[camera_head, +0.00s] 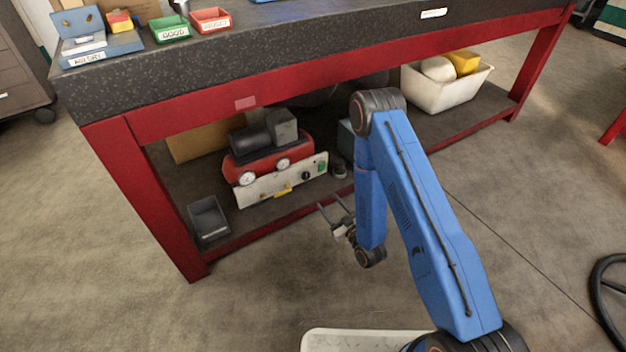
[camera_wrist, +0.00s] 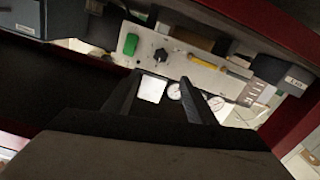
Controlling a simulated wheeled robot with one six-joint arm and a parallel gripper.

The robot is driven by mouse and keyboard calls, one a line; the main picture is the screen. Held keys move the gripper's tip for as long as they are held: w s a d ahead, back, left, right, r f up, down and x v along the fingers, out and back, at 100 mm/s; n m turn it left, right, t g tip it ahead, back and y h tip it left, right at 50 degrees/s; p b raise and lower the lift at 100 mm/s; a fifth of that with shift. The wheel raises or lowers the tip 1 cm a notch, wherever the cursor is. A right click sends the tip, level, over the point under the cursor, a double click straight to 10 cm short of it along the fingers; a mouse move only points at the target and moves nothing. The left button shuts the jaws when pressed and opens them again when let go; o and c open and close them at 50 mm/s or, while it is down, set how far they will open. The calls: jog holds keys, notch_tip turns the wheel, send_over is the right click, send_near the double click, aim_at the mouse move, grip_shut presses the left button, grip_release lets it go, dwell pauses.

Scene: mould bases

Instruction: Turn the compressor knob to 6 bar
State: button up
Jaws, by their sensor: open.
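The red compressor (camera_head: 270,156) stands on the shelf under the bench, with a cream front panel (camera_head: 262,185). A gauge (camera_wrist: 174,91) shows between the fingers. The knob's setting is too small to read.
The red front rail (camera_head: 290,215) of the shelf and the bench top edge frame the opening. A grey bin (camera_head: 209,219) sits left of the compressor; a white tub (camera_head: 448,90) stands at right. A small dark object (camera_head: 339,170) is just right of the panel.

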aim_at(307, 177)
jog(key=x, duration=1.6)
jog(key=shift+w+a+f, duration=0.15)
jog(key=shift+w+a, duration=0.1)
jog(key=shift+w, duration=0.05)
jog(key=c, duration=1)
